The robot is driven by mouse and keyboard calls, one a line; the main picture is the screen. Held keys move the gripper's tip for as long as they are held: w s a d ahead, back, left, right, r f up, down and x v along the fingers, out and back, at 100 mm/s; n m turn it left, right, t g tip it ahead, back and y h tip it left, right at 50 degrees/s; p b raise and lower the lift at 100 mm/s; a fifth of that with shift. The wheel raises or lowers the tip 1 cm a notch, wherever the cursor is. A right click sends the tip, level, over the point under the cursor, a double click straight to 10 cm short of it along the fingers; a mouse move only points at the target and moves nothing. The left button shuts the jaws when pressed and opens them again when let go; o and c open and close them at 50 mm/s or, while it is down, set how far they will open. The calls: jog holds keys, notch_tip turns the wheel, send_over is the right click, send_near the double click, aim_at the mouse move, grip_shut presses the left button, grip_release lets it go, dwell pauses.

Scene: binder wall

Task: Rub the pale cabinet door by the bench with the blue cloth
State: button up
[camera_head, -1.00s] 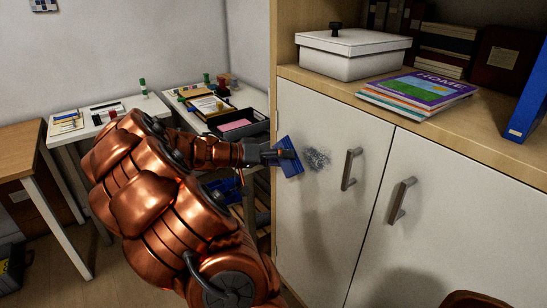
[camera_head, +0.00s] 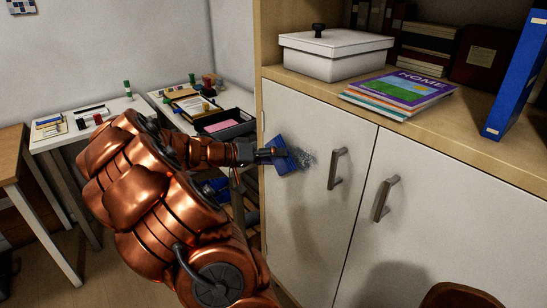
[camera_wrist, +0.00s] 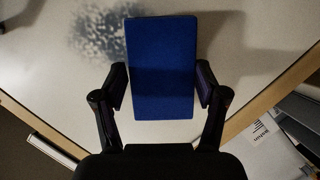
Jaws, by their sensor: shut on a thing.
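The pale cabinet door (camera_head: 305,215) is shut and carries a speckled grey smudge (camera_head: 304,158) left of its handle. My gripper (camera_head: 267,154) is shut on the blue cloth (camera_head: 284,157), which looks like a flat pad in front of the door. In the head view the cloth's right edge meets the left side of the smudge. In the wrist view the cloth (camera_wrist: 163,65) sits between both fingers, with the smudge (camera_wrist: 98,34) beside its upper left. I cannot tell whether the cloth touches the door.
Metal handles (camera_head: 337,168) stick out from this door and the one to its right. A white box (camera_head: 334,58) and magazines (camera_head: 400,90) lie on the shelf above. Left of the cabinet stands a bench with a black tray (camera_head: 225,124).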

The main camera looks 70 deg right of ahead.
aim_at(284, 160)
jog(key=shift+s+d+b, duration=0.35)
jog(key=shift+s+d, duration=0.1)
jog(key=shift+d, duration=0.4)
dwell(0.4)
jog(key=shift+s+a, duration=0.1)
jog(key=shift+s, duration=0.05)
jog(key=shift+s+a+f+b, duration=0.1)
jog(key=shift+s+a+b, duration=0.2)
jog(key=shift+s+b, duration=0.3)
jog(key=shift+s+a+f+b, duration=0.1)
jog(key=shift+s+a+b, duration=0.15)
jog(key=shift+s+b, duration=0.3)
jog(key=shift+s+a+r+b, duration=0.2)
jog(key=shift+s+a+b, duration=0.2)
jog(key=shift+s+b, duration=0.1)
jog(key=shift+s+a+f+b, duration=0.1)
jog(key=shift+s+a+b, duration=0.2)
jog(key=shift+s+b, duration=0.25)
jog(key=shift+s+a+b, duration=0.55)
jog(key=shift+s, duration=0.45)
jog(key=shift+s+a+b, duration=0.5)
jog(key=shift+s+b, duration=0.05)
jog(key=shift+s, duration=0.4)
jog(key=shift+s+a+b, duration=0.55)
jog(key=shift+s, duration=0.45)
jog(key=shift+w+d, duration=0.1)
